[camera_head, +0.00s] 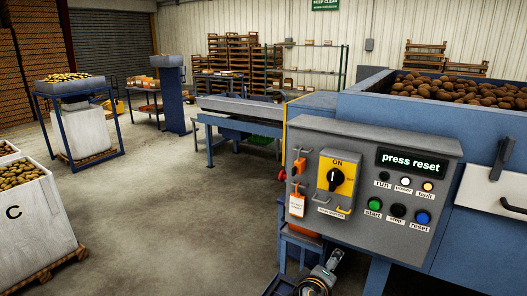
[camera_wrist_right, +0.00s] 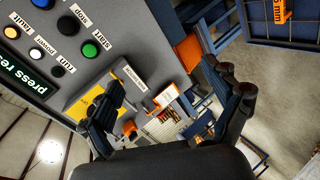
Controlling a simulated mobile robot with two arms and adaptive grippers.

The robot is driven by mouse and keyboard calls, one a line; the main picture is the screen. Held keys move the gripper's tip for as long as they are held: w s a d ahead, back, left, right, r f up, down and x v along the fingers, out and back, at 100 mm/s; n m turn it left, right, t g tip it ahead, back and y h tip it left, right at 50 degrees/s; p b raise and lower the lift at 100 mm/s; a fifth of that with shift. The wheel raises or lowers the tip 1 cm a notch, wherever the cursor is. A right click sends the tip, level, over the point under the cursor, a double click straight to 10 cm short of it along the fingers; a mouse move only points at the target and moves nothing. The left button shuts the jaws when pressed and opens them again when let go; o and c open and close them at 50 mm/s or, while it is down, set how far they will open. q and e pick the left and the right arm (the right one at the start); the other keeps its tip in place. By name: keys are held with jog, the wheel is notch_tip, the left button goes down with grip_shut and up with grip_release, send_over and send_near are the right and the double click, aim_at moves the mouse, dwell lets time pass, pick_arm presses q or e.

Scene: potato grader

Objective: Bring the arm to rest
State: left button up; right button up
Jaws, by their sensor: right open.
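My right gripper (camera_head: 322,274) shows at the bottom edge of the head view, low in front of the grey control panel (camera_head: 400,154) and below its lower edge. In the right wrist view its two dark fingers (camera_wrist_right: 172,98) are spread apart, with nothing held between them. The panel fills the upper left of that view, tilted. Its display (camera_head: 411,163) reads "press reset". A yellow switch plate (camera_head: 337,174) with a black knob is marked ON. The start (camera_head: 375,204), stop and reset (camera_head: 422,217) buttons sit in a row. My left gripper is not in view.
A blue hopper (camera_head: 410,113) full of potatoes stands behind the panel. An orange tag (camera_head: 297,205) hangs at the panel's left side. A white crate (camera_head: 37,225) of potatoes on a pallet stands at far left. The concrete floor between is clear.

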jog(key=s+d+f+m+g+y, duration=0.2)
jog(key=s+f+m+g+y, duration=0.15)
jog(key=s+f, duration=1)
jog(key=s+m+g+y, duration=0.3)
jog(key=s+g+y, duration=0.1)
jog(key=s, duration=1.6)
notch_tip(320, 180, down, 26)
jog(key=f+g+b, duration=0.1)
jog(key=b, duration=0.1)
jog(key=s+d+f+g+b, duration=0.1)
jog(key=s+d+f, duration=0.2)
jog(key=s+f, duration=1.5)
jog(key=shift+s+f+h, duration=0.15)
jog(key=shift+f+h, duration=0.2)
jog(key=shift+f, duration=0.3)
jog(key=shift+g, duration=0.25)
